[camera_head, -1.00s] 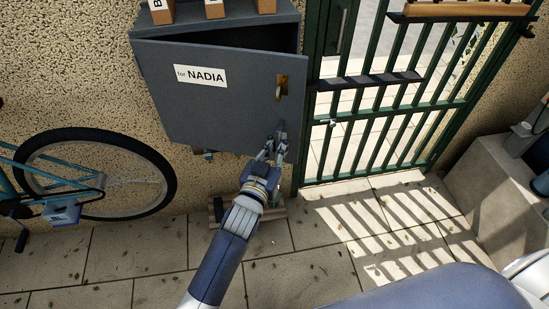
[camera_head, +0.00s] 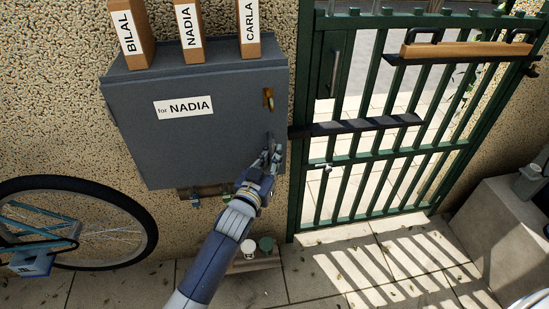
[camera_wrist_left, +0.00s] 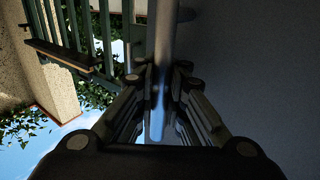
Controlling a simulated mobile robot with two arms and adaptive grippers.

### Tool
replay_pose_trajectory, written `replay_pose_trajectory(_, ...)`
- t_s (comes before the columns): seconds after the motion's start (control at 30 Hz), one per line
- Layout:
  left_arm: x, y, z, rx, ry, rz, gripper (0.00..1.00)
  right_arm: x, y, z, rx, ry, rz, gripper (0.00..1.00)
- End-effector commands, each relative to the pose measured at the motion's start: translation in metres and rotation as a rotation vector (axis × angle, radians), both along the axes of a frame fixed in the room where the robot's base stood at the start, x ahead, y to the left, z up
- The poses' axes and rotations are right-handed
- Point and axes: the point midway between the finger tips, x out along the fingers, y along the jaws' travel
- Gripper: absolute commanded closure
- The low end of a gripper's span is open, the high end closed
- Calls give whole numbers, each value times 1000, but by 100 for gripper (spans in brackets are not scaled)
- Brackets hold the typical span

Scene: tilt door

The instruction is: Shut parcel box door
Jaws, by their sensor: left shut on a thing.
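The grey parcel box (camera_head: 205,62) hangs on the wall in the head view. Its door (camera_head: 185,145), labelled "for NADIA", looks flush with the box or nearly so, with no gap visible along its top edge. A brass latch piece (camera_head: 268,98) sits near the door's upper right corner. My left gripper (camera_head: 271,152) is at the lower right of the door, shut on the door's handle. In the left wrist view the handle (camera_wrist_left: 162,45) is a smooth grey bar running between the fingers (camera_wrist_left: 158,85). My right gripper is out of view.
Three parcels stand on the box, labelled BILAL (camera_head: 131,35), NADIA (camera_head: 188,30) and CARLA (camera_head: 248,28). A green barred gate (camera_head: 345,160) is close on the right. A bicycle wheel (camera_head: 145,225) leans at left.

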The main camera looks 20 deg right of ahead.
Motion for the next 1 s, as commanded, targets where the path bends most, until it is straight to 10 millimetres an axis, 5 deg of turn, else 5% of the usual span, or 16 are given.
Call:
replay_pose_trajectory(0.23, 2, 4, -1, 5, 1, 7, 100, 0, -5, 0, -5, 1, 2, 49)
replay_pose_trajectory(0.3, 3, 5, -1, 5, 1, 7, 76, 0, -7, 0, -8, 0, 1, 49)
replay_pose_trajectory(0.33, 2, 4, -1, 5, 1, 7, 74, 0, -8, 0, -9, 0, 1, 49)
replay_pose_trajectory(0.77, -3, 6, -1, 3, 0, 4, 74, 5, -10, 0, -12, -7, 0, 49)
replay_pose_trajectory(1.0, -27, 27, -2, 3, 2, 6, 74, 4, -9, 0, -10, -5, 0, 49)
